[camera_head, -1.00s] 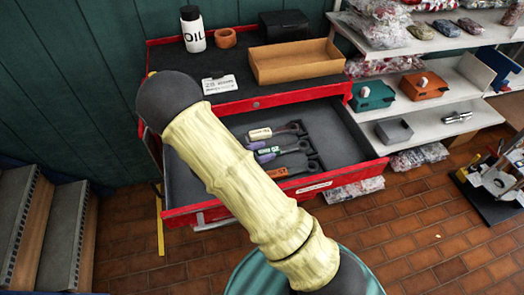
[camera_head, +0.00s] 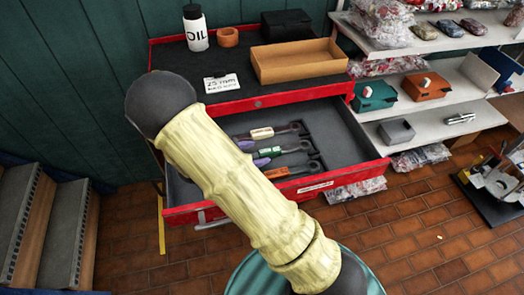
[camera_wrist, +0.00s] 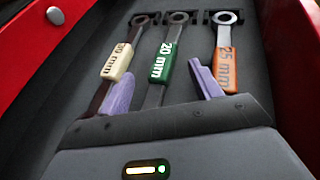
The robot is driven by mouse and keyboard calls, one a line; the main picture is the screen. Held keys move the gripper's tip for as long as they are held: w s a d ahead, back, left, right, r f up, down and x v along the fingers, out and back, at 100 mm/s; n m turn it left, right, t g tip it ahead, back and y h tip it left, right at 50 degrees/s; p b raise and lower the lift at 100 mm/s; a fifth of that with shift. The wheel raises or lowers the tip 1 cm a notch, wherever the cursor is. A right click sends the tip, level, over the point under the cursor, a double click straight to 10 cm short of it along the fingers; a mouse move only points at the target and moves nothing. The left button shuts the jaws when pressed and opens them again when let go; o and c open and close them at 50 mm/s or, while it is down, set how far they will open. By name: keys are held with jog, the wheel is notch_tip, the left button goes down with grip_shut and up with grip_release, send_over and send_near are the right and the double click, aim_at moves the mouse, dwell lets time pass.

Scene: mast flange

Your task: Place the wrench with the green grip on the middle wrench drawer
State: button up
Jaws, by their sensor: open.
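The wrench with the green grip (camera_wrist: 167,62), marked 20 mm, lies in the open drawer (camera_head: 345,140), between two others. Its ring end sits at the middle black holder. It also shows in the head view (camera_head: 271,153). My gripper (camera_wrist: 162,90) is open, with one purple finger on each side of this wrench's handle and apart from the green grip. The fingertips also show in the head view (camera_head: 254,153), beside my arm. A wrench with a cream grip (camera_wrist: 117,61) lies to the left and one with an orange grip (camera_wrist: 226,68), marked 25 mm, to the right.
The red cabinet's top holds an oil bottle (camera_head: 196,30), a small orange pot (camera_head: 228,37), a label card (camera_head: 221,83) and a tan tray (camera_head: 258,70). The drawer's red front wall (camera_head: 345,176) stands below the wrenches. Its right part is empty.

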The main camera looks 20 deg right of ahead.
jog(key=v, duration=0.8)
jog(key=shift+s, duration=0.1)
dwell(1.2)
